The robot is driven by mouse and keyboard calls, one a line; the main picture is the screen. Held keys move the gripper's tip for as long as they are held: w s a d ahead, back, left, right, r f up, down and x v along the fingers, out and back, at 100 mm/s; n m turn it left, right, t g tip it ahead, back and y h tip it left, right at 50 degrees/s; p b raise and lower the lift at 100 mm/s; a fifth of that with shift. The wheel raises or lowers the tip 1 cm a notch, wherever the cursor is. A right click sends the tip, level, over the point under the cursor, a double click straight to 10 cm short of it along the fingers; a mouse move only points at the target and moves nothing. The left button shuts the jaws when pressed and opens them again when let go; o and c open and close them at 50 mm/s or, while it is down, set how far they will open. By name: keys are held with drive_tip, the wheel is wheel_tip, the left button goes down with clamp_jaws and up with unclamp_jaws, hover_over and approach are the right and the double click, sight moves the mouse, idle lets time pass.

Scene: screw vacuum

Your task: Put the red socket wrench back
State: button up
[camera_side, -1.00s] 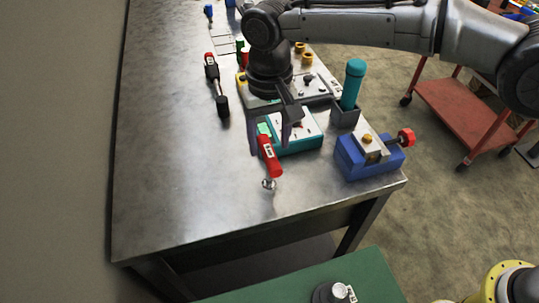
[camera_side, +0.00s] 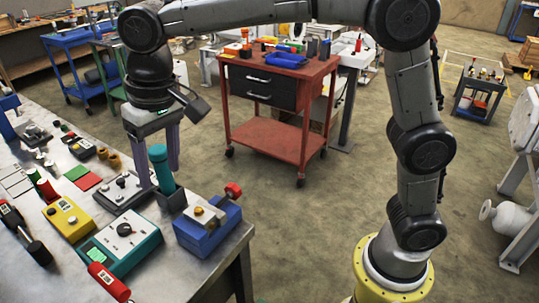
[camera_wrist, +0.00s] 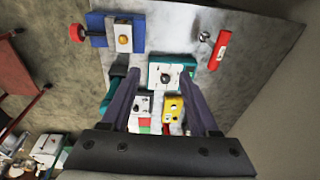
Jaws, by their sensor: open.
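The red socket wrench has a red handle (camera_wrist: 218,50) and a metal socket end. It lies on the bare metal bench top at the upper right of the wrist view. Its red handle shows at the bottom edge of the side view (camera_side: 108,281), where the socket end is out of frame. My gripper (camera_wrist: 160,66) is open and empty, with its fingers spread and pointing down over the bench. In the side view my gripper (camera_side: 157,172) is behind the upright teal handle (camera_side: 160,165), well away from the wrench. That handle stands in a dark holder (camera_side: 172,202) and partly hides the fingers.
A blue vise (camera_side: 208,236) with a red knob stands near the bench's right edge. A teal box (camera_side: 127,247), a yellow box (camera_side: 68,217) and a grey switch panel (camera_side: 120,193) crowd the bench. A red trolley (camera_side: 275,140) stands beyond.

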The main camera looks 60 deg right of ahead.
drive_tip(key=s+d+r+t, duration=0.25)
drive_tip(key=s+d, duration=0.75)
drive_tip(key=d, duration=0.5)
drive_tip(key=s+d+f, duration=0.3)
drive_tip(key=s, duration=0.3)
drive_tip(key=s+d+f+t, duration=0.1)
drive_tip(key=s+d+f, duration=0.2)
drive_tip(key=s, duration=0.3)
drive_tip(key=shift+s+d+f+h, duration=0.3)
drive_tip(key=shift+s+d+h, duration=0.1)
drive_tip(key=shift+d, duration=0.2)
